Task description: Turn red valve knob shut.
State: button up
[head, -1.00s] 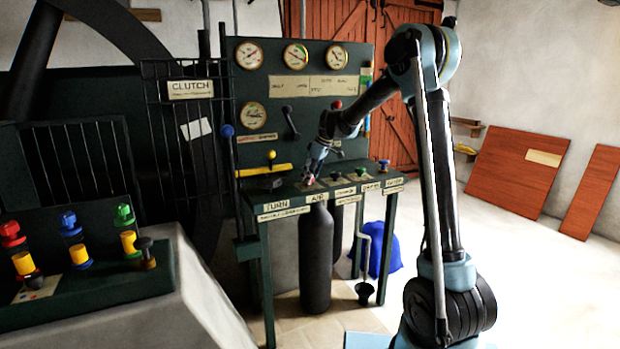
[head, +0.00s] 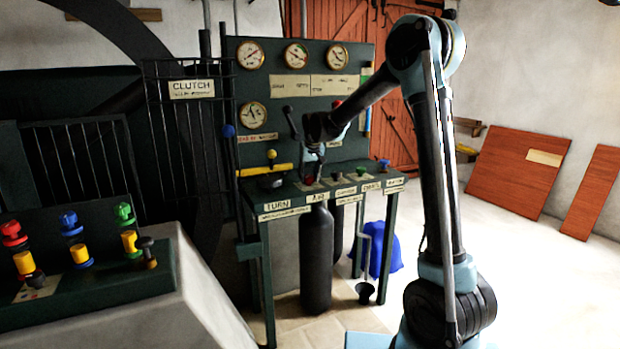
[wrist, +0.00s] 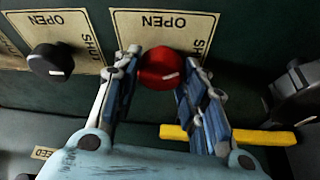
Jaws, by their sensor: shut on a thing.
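The red valve knob (wrist: 160,68) sits in the wrist view between the two fingers of my gripper (wrist: 162,72), which is shut on it. A short pale mark shows on the knob's face. Its label plate (wrist: 163,22) reads OPEN and SHUT upside down, with SHUT at the right and partly covered by a finger. In the head view my gripper (head: 311,178) points down at the bench top by the AIR label, and the knob is mostly hidden there.
A black knob (wrist: 50,63) with its own OPEN/SHUT plate sits left of the red one in the wrist view. A yellow bar (wrist: 250,137) lies close by the right finger. In the head view, green (head: 362,173) and blue (head: 384,163) knobs stand farther right along the bench.

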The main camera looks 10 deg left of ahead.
jog(key=m+h, duration=0.1)
jog(key=m, duration=0.2)
jog(key=m+h, duration=0.1)
jog(key=m, duration=0.2)
jog(key=shift+a+t+h, duration=0.2)
jog(key=shift+t+h, duration=0.1)
jog(key=shift+m, duration=0.3)
jog(key=o, duration=1)
jog(key=shift+o, duration=0.2)
jog(key=v, duration=1.1)
jog(key=shift+r, duration=0.45)
